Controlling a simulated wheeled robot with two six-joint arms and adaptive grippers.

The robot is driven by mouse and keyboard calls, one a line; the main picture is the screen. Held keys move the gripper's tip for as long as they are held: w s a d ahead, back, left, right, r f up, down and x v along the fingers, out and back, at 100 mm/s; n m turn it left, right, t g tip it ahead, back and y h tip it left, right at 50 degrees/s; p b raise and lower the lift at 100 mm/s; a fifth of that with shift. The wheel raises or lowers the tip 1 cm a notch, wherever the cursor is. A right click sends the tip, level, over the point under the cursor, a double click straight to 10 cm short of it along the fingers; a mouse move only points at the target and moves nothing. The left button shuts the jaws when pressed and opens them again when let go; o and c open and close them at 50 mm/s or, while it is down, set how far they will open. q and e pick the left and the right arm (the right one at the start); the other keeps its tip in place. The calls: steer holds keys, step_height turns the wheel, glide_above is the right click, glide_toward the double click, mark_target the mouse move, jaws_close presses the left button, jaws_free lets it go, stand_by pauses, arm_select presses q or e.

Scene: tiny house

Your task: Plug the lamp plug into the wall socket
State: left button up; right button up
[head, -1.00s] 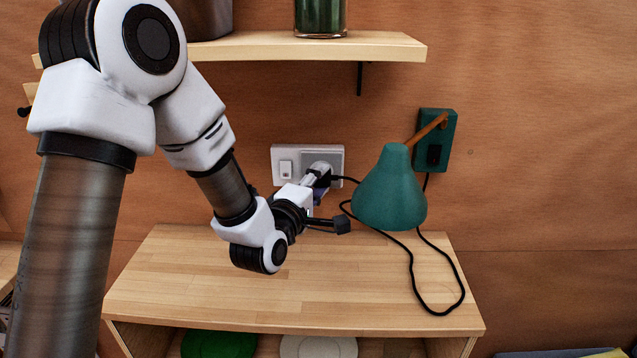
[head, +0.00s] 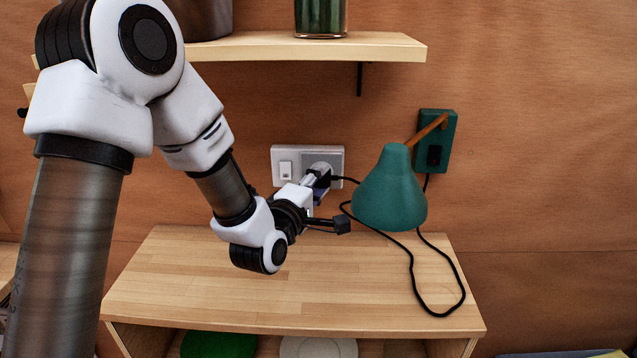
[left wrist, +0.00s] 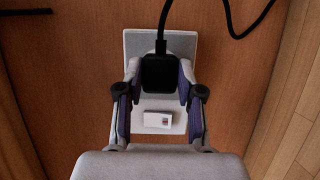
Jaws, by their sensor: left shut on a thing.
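The black lamp plug (left wrist: 160,74) is between the fingers of my left gripper (left wrist: 158,88), which is shut on it. Its cord leaves from the plug's side. The white wall socket plate (head: 279,153) has a switch on its left and the round socket on its right. My left gripper (head: 319,181) is right at the round socket, with the plug in front of it. I cannot tell how deep the plug's pins are, as the plug hides the contact. The green lamp (head: 390,190) hangs from a wall mount to the right. My right gripper is out of view.
The black lamp cord (head: 410,270) loops down onto the wooden cabinet top (head: 200,290), which is otherwise clear. A wooden shelf (head: 380,47) with a dark green jar (head: 320,16) is above. The lamp's green wall mount (head: 449,128) is at right.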

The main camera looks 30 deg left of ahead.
arm_select(q)
steer(key=shift+w+a, duration=0.2)
steer(key=shift+w, duration=0.2)
steer(key=o, duration=1.1)
steer(key=shift+o, duration=0.2)
